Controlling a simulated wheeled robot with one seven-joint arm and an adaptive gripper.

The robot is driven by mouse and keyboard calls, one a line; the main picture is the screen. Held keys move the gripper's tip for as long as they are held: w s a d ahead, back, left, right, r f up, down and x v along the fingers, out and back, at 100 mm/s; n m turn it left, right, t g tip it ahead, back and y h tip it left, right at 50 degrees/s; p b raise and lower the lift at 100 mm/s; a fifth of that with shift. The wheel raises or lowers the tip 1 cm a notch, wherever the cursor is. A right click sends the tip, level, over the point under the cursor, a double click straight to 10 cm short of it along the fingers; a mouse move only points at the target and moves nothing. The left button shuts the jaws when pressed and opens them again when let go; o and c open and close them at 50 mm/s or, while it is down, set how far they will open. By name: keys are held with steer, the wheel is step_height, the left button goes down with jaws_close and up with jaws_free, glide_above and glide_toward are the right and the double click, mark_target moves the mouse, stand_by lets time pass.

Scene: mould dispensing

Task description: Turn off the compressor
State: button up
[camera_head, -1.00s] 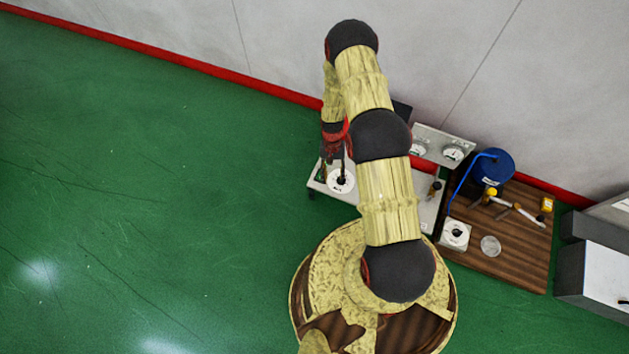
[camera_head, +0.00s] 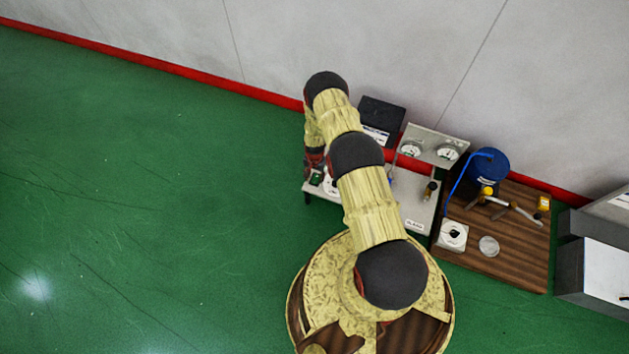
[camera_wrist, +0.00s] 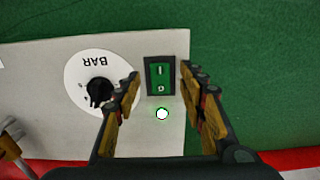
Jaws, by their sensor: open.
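A green rocker switch (camera_wrist: 160,77) in a black frame, marked I and O, sits near the edge of a light panel (camera_wrist: 45,70) in the wrist view. Below it a small round lamp (camera_wrist: 162,113) glows white with a green rim. My gripper (camera_wrist: 160,72) is open and empty, its two fingers on either side of the switch in this view. I cannot tell how far above the panel the fingertips are. A white BAR dial with a black knob (camera_wrist: 98,92) is left of the switch, partly behind the left finger. In the head view my arm hides part of the panel.
In the head view, two gauges (camera_head: 434,148) stand on a rear plate, and a black box (camera_head: 382,116) is behind the panel. A wooden table (camera_head: 505,262) on the right holds a blue tank (camera_head: 488,166) and tools. Green floor is free on the left.

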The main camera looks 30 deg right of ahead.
mark_target(316, 179)
steer(key=shift+f+b, duration=0.35)
steer(key=shift+f, duration=0.9)
steer(key=shift+c, duration=0.9)
